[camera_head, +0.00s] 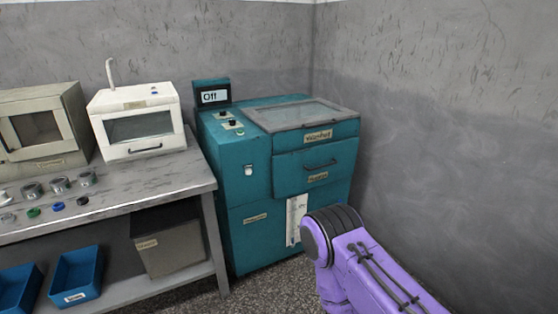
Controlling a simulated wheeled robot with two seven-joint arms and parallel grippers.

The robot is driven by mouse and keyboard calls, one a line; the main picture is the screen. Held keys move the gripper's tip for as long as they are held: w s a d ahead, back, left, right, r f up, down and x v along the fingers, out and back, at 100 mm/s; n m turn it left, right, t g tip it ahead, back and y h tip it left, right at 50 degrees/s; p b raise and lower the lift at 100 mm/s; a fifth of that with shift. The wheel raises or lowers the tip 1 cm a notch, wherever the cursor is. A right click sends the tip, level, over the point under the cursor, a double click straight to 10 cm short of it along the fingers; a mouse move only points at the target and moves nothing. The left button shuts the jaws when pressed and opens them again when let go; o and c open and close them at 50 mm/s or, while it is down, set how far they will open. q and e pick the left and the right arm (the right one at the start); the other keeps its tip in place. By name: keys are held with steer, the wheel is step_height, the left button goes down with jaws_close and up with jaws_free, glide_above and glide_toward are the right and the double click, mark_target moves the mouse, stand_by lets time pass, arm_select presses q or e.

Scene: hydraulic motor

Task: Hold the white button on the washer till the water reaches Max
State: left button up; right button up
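The washer (232,195) is a teal cabinet in the corner, with a glass-topped lid (300,113) and a front drawer (315,168). No gripper shows, and nothing touches the white button.
A grey workbench (150,190) stands left of the washer, holding a white oven-like device (137,120), a beige one (42,125) and several small parts. Blue bins (76,275) and a grey bin (168,245) are below. Grey wall is on the right; speckled floor shows in front.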

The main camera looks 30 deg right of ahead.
jaws_close()
stand_by(1.6)
